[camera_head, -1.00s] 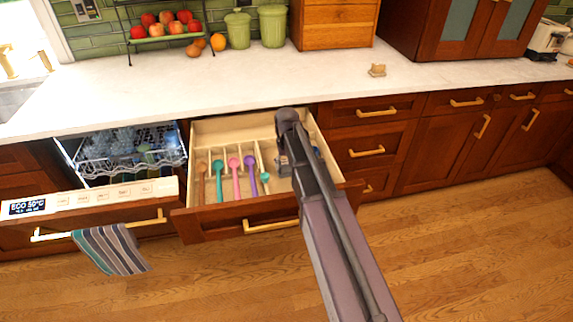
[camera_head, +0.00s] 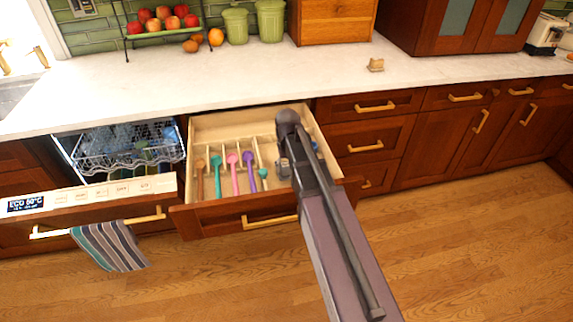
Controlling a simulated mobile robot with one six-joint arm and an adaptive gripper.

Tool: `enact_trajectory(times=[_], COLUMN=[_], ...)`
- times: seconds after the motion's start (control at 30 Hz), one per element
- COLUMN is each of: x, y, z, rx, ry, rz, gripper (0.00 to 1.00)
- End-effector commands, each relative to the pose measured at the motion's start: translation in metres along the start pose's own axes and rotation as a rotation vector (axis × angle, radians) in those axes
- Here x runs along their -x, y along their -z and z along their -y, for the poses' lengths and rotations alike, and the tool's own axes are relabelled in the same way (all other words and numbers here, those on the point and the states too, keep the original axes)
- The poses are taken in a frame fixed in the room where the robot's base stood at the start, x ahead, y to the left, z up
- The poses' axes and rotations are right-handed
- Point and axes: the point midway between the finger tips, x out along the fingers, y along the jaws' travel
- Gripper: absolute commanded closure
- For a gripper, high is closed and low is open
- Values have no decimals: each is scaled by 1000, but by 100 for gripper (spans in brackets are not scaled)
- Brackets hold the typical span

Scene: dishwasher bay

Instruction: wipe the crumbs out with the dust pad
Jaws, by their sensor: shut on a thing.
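The open drawer (camera_head: 205,128) has a pale wooden inside with dividers and several coloured spoons in its left part. My arm reaches over the drawer's right part, and my gripper (camera_head: 284,167) is down inside it, mostly hidden behind my arm. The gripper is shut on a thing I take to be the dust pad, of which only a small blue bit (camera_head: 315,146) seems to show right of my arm. I cannot make out any crumbs; the right compartment's floor is largely covered by my arm.
Left of the drawer, the dishwasher (camera_head: 150,187) is open with its rack (camera_head: 125,150) showing and a striped towel (camera_head: 108,246) on its handle. The white counter (camera_head: 290,85) lies behind, with a small tan object (camera_head: 376,65) on it. The wooden floor in front is clear.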

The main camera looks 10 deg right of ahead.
Motion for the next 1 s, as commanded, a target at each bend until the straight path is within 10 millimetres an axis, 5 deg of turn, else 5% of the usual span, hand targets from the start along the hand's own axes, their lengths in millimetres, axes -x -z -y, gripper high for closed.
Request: enact_trajectory(times=[0.37,1.0], x=[3,47], y=[0,0], z=[0,0], rx=[0,0], ry=[0,0], rz=[-1,-1], gripper=[69,69])
